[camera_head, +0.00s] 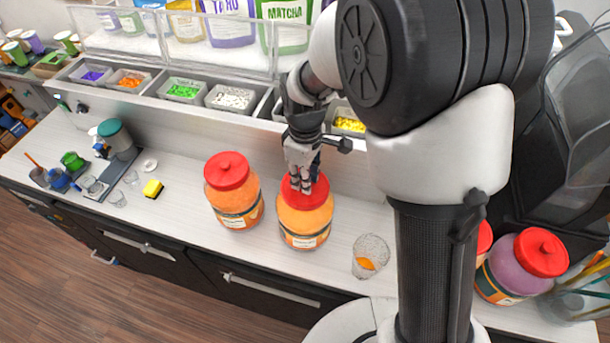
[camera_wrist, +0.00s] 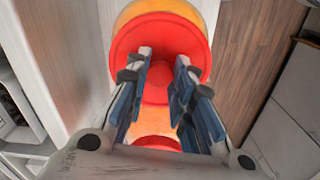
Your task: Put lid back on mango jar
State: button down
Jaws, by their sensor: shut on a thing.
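My gripper (camera_head: 301,184) points down at a red lid (camera_head: 318,193) over an orange jar (camera_head: 305,222) with a cream label, which I take to be the mango jar. The fingers are closed on the lid's centre knob. The lid is at the jar's mouth; I cannot tell whether it is seated or slightly above. In the wrist view the fingertips (camera_wrist: 164,68) are at the middle of the red lid (camera_wrist: 128,58). Orange (camera_wrist: 165,8) shows past its far edge. The fingers and arm hide part of the lid.
A similar orange jar with a red lid (camera_head: 231,196) stands close on the left. A glass (camera_head: 370,256) stands to the right. A purple jar (camera_head: 510,266) is beyond my arm. Topping bins (camera_head: 231,97) line the back. A yellow sponge (camera_head: 153,188) lies left on the counter.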

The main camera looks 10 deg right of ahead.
dwell(0.4)
jog(key=c, duration=1.3)
grip_release()
jog(key=shift+o, duration=0.3)
jog(key=o, duration=0.4)
jog(key=shift+r, duration=0.1)
jog(key=shift+r+p, duration=2.55)
jog(key=shift+r, duration=0.9)
